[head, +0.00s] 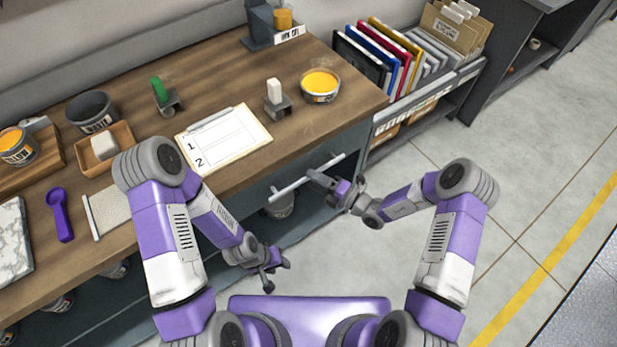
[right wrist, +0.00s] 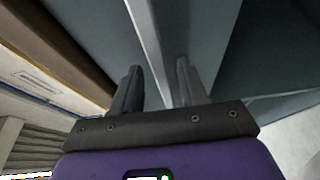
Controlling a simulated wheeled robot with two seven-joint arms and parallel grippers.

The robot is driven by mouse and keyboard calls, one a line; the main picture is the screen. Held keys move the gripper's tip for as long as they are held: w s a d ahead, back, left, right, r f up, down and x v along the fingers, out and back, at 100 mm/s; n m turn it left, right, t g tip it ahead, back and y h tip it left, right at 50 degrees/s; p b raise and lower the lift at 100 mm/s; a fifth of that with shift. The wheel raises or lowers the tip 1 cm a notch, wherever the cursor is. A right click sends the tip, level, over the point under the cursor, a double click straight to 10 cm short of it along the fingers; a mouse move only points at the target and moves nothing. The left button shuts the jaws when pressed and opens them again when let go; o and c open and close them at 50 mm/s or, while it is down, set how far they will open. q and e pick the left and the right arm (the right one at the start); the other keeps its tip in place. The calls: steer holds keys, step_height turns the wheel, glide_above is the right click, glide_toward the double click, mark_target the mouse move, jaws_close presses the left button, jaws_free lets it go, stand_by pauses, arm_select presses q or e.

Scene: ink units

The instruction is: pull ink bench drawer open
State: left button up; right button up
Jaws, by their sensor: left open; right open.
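The ink bench (head: 340,95) has a wooden top and a blue-grey front. Its drawer (head: 325,150) has a long pale bar handle (head: 292,187). My right gripper (head: 317,181) is at the handle, right of its middle. In the right wrist view the handle (right wrist: 148,45) runs between the two spread fingers of that gripper (right wrist: 158,78); whether they touch it cannot be told. The drawer front appears as a grey-blue panel (right wrist: 205,35). My left gripper (head: 270,280) is open and empty, low in front of the bench, apart from the handle.
A clipboard (head: 225,140), a yellow ink tin (head: 320,84) and two small stamps stand on the bench top above the drawer. A rack of colored folders (head: 395,55) adjoins the bench at right. A tin (head: 280,206) sits below the handle. The floor at right is clear.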

steer(key=shift+x, duration=1.15)
jaws_close()
